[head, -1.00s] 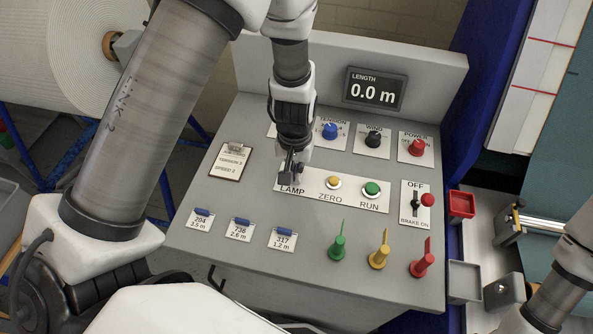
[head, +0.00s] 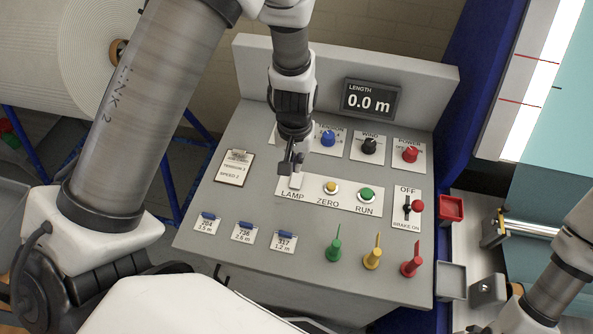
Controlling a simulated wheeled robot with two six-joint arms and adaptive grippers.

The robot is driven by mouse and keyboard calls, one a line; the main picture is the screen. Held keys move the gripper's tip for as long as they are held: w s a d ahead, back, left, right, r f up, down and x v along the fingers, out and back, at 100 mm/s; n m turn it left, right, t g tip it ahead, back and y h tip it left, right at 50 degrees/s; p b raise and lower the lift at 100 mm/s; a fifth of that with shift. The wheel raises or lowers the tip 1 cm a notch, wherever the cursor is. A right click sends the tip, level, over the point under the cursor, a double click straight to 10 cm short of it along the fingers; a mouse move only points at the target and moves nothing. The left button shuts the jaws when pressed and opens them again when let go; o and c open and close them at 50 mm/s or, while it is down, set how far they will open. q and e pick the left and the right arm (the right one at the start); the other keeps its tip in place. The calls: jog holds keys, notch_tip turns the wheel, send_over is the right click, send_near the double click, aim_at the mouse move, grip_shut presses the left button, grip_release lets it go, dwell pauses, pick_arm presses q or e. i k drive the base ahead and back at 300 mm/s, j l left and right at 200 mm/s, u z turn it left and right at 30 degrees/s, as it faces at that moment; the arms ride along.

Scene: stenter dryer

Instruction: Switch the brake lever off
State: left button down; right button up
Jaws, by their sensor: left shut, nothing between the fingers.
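The brake lever (head: 418,206) has a red knob and stands at the right side of the grey console. Its white plate (head: 400,220) reads OFF at the top and BRAKE ON at the bottom. The knob shows at about mid-height, at the plate's right edge; I cannot tell the lever's exact setting. My left gripper (head: 291,168) is shut and empty, just above the white lamp switch (head: 296,182), well left of the brake lever. My right arm shows at the lower right, but its gripper is out of view.
Yellow ZERO (head: 331,187) and green RUN (head: 367,194) buttons lie between my left gripper and the lever. Green (head: 334,247), yellow (head: 373,254) and red (head: 412,262) upright pegs stand in front. Knobs and a LENGTH display (head: 370,99) are behind. A red tray (head: 451,208) is right.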

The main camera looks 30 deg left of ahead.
aim_at(418, 206)
jog(key=k, duration=1)
